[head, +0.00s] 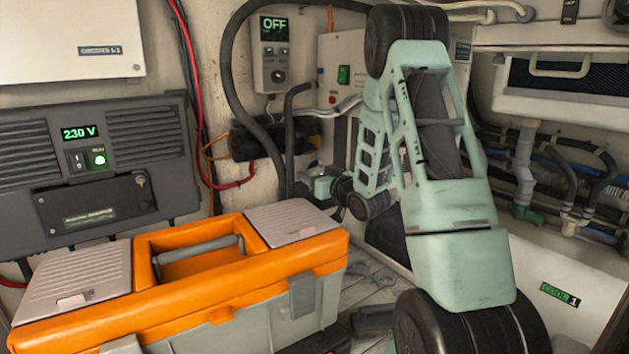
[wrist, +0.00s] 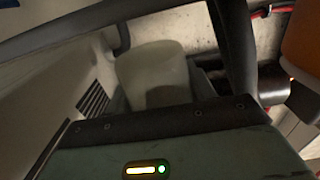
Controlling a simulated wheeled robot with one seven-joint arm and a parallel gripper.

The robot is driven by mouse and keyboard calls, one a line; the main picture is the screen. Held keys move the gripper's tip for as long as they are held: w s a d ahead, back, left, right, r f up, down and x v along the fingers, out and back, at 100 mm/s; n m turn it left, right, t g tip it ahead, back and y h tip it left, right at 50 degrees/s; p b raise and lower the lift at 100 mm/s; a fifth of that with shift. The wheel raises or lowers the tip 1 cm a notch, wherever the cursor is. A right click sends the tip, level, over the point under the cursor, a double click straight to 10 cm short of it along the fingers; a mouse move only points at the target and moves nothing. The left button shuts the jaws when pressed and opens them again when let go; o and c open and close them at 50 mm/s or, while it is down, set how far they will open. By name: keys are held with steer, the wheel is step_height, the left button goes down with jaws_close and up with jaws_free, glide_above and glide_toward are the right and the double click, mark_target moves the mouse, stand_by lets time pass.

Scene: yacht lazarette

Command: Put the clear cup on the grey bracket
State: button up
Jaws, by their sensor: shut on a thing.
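The clear cup (wrist: 152,68) shows in the wrist view as a pale, cloudy, see-through shape just beyond the dark edge of my gripper's housing. My gripper (head: 326,186) is in the head view behind the toolbox, near the back wall, mostly hidden by my own arm. It is shut on the cup; the fingertips are hard to make out in the dim wrist view. I cannot make out the cup in the head view. I cannot identify the grey bracket for sure in either view.
An orange and grey toolbox (head: 228,312) fills the front left. A dark 230 V unit (head: 150,140) and an OFF controller (head: 270,52) are on the back wall. Black hoses (head: 229,75) and red cables run close to my gripper. Pipes (head: 525,165) line the right.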

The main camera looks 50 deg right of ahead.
step_height(320, 180, down, 2)
steer(key=shift+w+f+p, duration=0.15)
steer(key=shift+p, duration=0.7)
steer(key=shift+f, duration=0.15)
steer(key=shift+f, duration=0.15)
steer(key=o, duration=1)
steer(key=shift+c, duration=0.2)
